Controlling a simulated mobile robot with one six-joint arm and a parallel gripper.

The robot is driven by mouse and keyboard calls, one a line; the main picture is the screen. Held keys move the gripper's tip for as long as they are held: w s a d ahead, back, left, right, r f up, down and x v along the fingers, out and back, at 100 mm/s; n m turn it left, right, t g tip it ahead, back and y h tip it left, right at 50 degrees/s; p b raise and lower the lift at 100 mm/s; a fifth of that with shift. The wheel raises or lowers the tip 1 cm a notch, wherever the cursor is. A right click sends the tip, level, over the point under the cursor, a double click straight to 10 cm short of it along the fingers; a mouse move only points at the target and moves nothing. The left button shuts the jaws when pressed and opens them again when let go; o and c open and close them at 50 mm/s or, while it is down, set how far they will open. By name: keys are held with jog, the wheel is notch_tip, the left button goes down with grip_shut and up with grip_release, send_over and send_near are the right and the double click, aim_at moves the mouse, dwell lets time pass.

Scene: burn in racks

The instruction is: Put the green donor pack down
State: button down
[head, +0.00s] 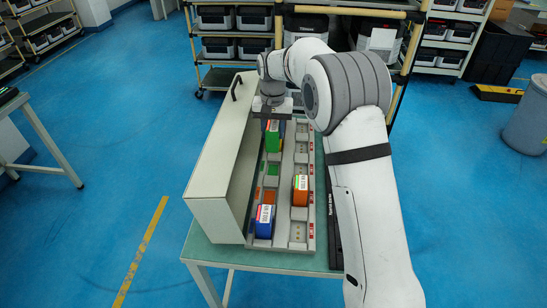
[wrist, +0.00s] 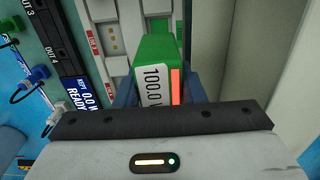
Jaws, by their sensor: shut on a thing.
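The green donor pack (head: 273,137) is in my gripper (head: 273,117), at the far part of the rack (head: 281,235) on the table. In the wrist view the green pack (wrist: 160,50) shows a white label reading 100.0 and a red stripe. My gripper (wrist: 160,92) is shut on it, with a blue finger on each side. I cannot tell whether the pack's underside touches the rack. A blue pack (head: 264,222) stands at the near end of the rack. An orange pack (head: 300,190) stands in the right-hand row. Green and orange patches mark the left part.
A tall pale panel (head: 222,150) with a black handle stands along the rack's left side. In the wrist view, a black unit (wrist: 68,60) with OUT labels and cables is at left. The table's near strip (head: 225,255) is bare. Shelves stand behind.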

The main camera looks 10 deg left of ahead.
notch_tip(320, 180, down, 10)
jog(key=shift+f+p, duration=0.25)
jog(key=shift+p, duration=0.15)
jog(key=shift+f, duration=0.1)
jog(key=c, duration=0.9)
grip_release()
